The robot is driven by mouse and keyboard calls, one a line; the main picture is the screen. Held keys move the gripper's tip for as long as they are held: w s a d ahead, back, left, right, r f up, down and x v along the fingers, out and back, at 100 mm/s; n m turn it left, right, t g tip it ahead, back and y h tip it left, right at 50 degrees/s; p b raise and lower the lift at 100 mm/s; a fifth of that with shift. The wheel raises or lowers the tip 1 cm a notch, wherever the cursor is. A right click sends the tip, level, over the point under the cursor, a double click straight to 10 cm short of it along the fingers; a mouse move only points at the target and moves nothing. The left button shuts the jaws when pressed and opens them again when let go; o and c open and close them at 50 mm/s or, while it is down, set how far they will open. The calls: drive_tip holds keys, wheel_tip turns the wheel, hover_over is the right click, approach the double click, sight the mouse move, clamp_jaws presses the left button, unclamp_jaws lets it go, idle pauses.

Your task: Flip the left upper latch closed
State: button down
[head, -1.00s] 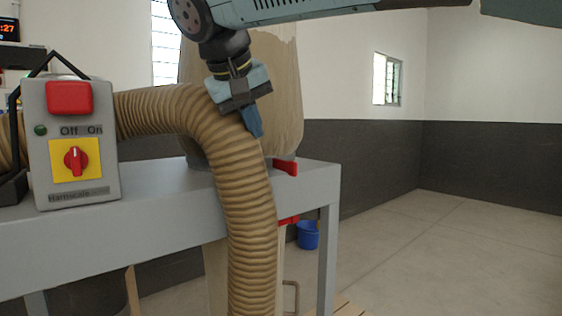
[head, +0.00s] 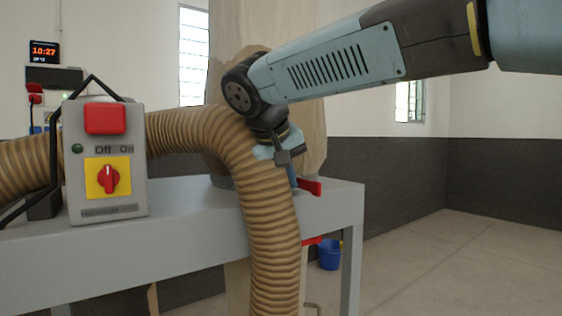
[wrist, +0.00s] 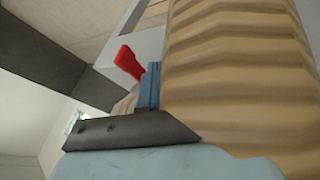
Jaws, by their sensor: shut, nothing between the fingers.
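A red latch handle (head: 311,187) sticks out to the right at the table top, beside the corrugated hose; it also shows in the wrist view (wrist: 129,63). A second red latch (head: 312,240) sits lower, under the table edge, partly hidden by the hose. My gripper (head: 292,178) is shut and empty, pointing down just left of the upper red handle and against or very near the hose. In the wrist view my blue fingers (wrist: 150,88) are together, just right of the red handle; I cannot tell whether they touch it.
The tan corrugated hose (head: 268,215) bends down over the front of the grey table (head: 200,222), close beside my gripper. A grey control box (head: 105,160) with a red button stands at left. A blue bucket (head: 330,256) is on the floor. The right side is open floor.

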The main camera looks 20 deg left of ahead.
sight(306, 180)
drive_tip(key=shift+w+d+f, duration=0.35)
drive_tip(key=shift+w+d, duration=0.5)
drive_tip(key=shift+w, duration=0.05)
drive_tip(key=shift+w+d+f, duration=0.3)
drive_tip(key=shift+w+d, duration=0.5)
drive_tip(key=shift+w, duration=0.05)
drive_tip(key=shift+a, duration=0.15)
